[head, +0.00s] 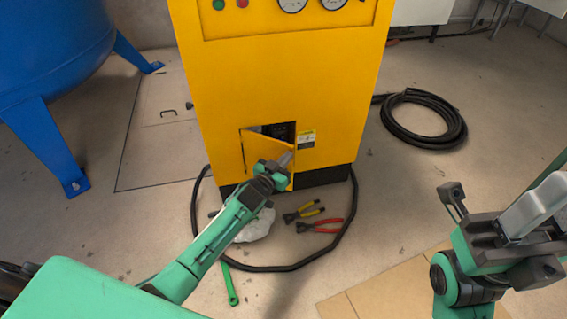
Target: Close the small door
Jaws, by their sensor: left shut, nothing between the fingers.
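The small door (257,150) is a yellow panel low on the front of the yellow cabinet (290,85). It stands partly open, swung out from its left side. The dark opening (283,130) shows above and behind it. My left gripper (285,160) is shut and empty, in front of the door near its free right edge. It hides part of the door, and I cannot tell whether it touches it. My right gripper (500,235) is at the right, far from the door; its fingertips are not clear.
A black hose (290,268) loops on the floor around red pliers (320,225), yellow pliers (303,212) and a white cloth (257,226). A green tool (231,285) lies nearby. A coiled hose (455,130) is at right, a blue tank (50,50) at left.

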